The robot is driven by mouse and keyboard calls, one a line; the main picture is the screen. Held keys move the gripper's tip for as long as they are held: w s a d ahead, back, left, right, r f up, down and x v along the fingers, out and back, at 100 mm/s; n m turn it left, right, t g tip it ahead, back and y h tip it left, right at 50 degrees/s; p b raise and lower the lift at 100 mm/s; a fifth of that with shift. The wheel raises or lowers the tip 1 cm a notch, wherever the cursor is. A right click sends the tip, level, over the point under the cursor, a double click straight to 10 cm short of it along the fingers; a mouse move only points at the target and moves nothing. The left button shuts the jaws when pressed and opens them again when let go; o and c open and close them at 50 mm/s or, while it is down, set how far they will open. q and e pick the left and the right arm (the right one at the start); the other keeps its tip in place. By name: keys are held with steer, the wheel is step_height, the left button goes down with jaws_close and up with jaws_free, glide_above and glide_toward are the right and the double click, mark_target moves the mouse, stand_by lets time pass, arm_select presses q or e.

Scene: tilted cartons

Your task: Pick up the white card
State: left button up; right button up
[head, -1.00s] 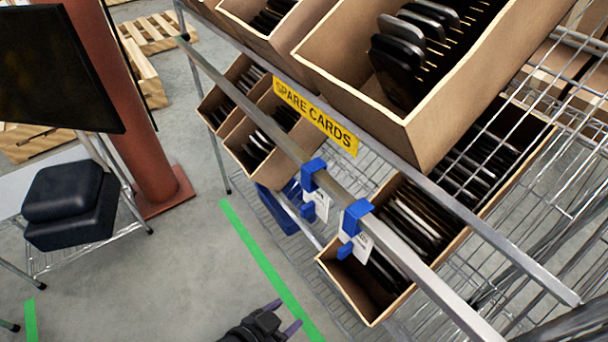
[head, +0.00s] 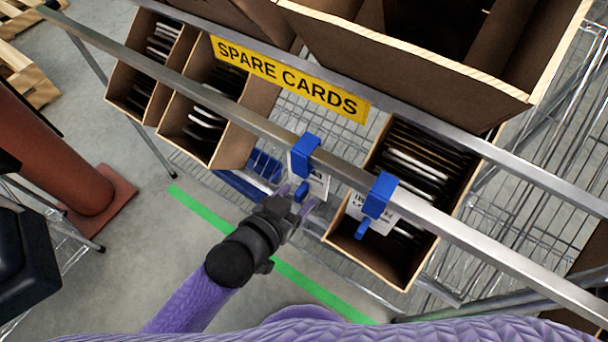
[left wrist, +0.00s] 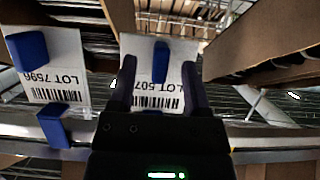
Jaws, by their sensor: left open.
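Two white cards with printed text hang from blue clips on the metal rail. One white card (head: 320,184) is left of the other white card (head: 357,208) in the head view. My left gripper (head: 296,198) is open and empty, just beside the left card's lower part. In the left wrist view its fingers (left wrist: 160,68) stand either side of a card marked LOT 507 (left wrist: 146,88), part of which is hidden. I cannot tell whether they reach around it. Another card, LOT 7596 (left wrist: 66,68), hangs to the left there.
The metal rail (head: 260,125) crosses close above the gripper. A carton (head: 425,265) of upright cards sits to the right, and another carton (head: 235,145) to the left. A yellow SPARE CARDS label (head: 290,77) is above. Open floor (head: 145,245) lies lower left.

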arm_select(q)
steer(key=shift+x, duration=0.75)
jaws_close()
stand_by(0.9)
